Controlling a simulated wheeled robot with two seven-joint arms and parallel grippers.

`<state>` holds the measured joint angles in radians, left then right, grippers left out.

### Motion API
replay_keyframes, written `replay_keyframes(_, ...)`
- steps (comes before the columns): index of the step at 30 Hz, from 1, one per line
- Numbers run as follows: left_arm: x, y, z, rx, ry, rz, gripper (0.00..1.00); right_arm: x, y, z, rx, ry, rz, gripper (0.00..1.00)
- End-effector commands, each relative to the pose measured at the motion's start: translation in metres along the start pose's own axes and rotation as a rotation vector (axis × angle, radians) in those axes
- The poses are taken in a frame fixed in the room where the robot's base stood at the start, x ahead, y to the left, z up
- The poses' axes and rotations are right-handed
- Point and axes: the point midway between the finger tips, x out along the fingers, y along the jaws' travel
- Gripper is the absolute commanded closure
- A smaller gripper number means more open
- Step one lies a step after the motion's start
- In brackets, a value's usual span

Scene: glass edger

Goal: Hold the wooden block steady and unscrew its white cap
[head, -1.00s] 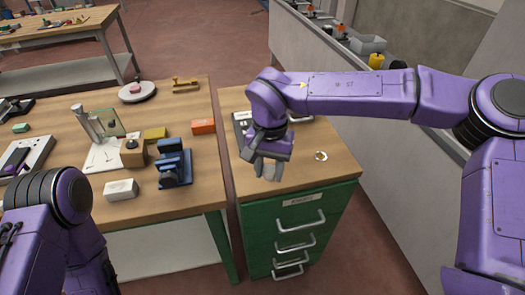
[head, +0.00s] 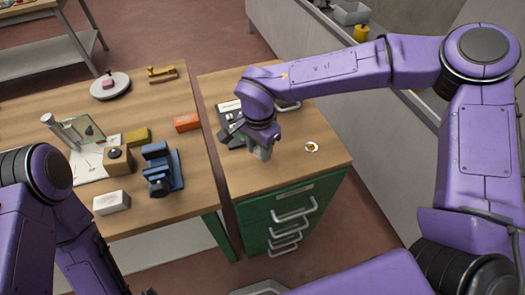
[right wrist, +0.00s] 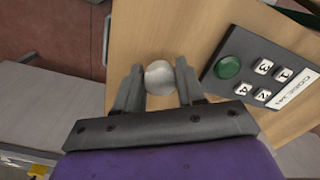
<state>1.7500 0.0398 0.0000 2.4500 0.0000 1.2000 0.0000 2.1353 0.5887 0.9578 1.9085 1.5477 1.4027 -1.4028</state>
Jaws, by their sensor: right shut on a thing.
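The wooden block (head: 109,160) stands upright on the left table, with a dark round part (head: 115,154) on top and no white cap on it. My right gripper (head: 262,151) is above the top of the green drawer cabinet, away from the block. In the right wrist view it is shut on a rounded white thing, which looks like the white cap (right wrist: 159,77). The cap is hidden by the fingers in the head view. My left arm comes in at the lower left; its gripper is out of view.
On the cabinet top (head: 285,165) lie a keypad box (right wrist: 262,72) with a green button and a small white ring-shaped dish (head: 311,147). A blue vise (head: 163,168), a white box (head: 111,202) and an orange box (head: 187,122) are near the block. A gap separates table and cabinet.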

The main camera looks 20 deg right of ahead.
Motion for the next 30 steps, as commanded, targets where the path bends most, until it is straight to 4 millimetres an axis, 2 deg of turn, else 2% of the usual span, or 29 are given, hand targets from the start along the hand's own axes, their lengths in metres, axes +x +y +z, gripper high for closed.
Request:
replay_keyframes(5, -0.006, -0.001, -0.002, 0.000, 0.000, 0.000, 0.01, 0.015, 0.002, -0.013, 0.002, -0.001, 0.002, 0.98)
replay_keyframes(9, -0.007, -0.001, -0.003, 0.000, 0.000, 0.000, 0.01, 0.041, 0.001, -0.012, 0.000, 0.000, 0.002, 0.98)
replay_keyframes(20, -0.007, -0.001, -0.003, 0.000, 0.000, 0.000, 0.01, 0.048, 0.001, -0.012, 0.000, 0.000, 0.000, 0.98)
replay_keyframes(21, -0.007, -0.001, -0.003, 0.000, 0.000, 0.000, 0.01, 0.047, 0.001, -0.012, 0.000, 0.000, 0.000, 0.48)
replay_keyframes(22, -0.007, -0.001, -0.003, 0.000, 0.000, 0.000, 0.01, 0.047, 0.001, -0.012, 0.000, 0.000, 0.000, 0.38)
replay_keyframes(23, -0.007, -0.001, -0.003, 0.000, 0.000, 0.000, 0.01, 0.047, 0.001, -0.012, 0.000, 0.000, 0.000, 0.36)
replay_keyframes(30, -0.007, -0.001, -0.003, 0.000, 0.000, 0.000, 0.01, 0.047, 0.001, -0.012, 0.000, 0.001, 0.000, 0.36)
